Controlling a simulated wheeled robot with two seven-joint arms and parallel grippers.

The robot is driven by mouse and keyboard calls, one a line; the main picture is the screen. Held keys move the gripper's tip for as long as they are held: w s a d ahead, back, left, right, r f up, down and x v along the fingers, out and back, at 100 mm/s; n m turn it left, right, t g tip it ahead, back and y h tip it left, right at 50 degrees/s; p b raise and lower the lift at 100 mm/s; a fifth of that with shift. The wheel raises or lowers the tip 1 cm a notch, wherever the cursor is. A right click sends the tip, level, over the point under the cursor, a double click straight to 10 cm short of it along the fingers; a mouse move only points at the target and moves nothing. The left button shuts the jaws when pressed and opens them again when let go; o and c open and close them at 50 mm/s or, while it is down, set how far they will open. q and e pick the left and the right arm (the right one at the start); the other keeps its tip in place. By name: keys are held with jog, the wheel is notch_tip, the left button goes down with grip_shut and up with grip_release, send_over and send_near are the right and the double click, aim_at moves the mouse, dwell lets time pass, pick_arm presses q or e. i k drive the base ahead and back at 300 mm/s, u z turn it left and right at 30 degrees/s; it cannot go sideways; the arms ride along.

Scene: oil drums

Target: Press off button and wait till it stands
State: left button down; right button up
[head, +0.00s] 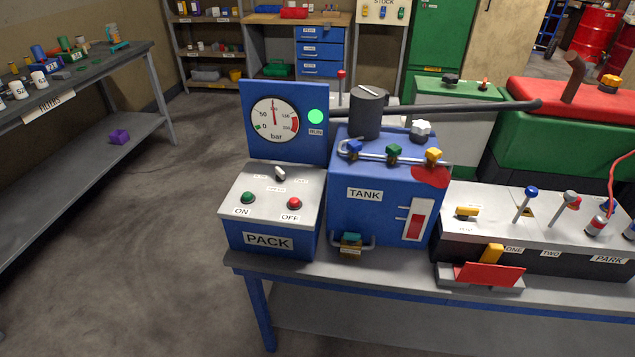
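The red OFF button (294,203) is on the right of the sloped grey top of the blue PACK box (268,242). The green ON button (248,197) is to its left, and a selector knob (280,172) is behind them. A blue panel behind holds a round bar gauge (275,119), its needle pointing about straight up. A green lamp (315,116) beside the gauge is lit. Neither of my grippers shows in the head view.
A blue TANK box (385,190) with coloured valves stands right of the PACK box on the grey bench (330,268). A lever console (540,235) is farther right. Floor left of the bench is clear, up to a shelf table (60,100).

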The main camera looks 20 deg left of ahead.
aim_at(294, 201)
jog(key=u, duration=0.55)
jog(key=i, duration=0.9)
jog(key=u, duration=0.85)
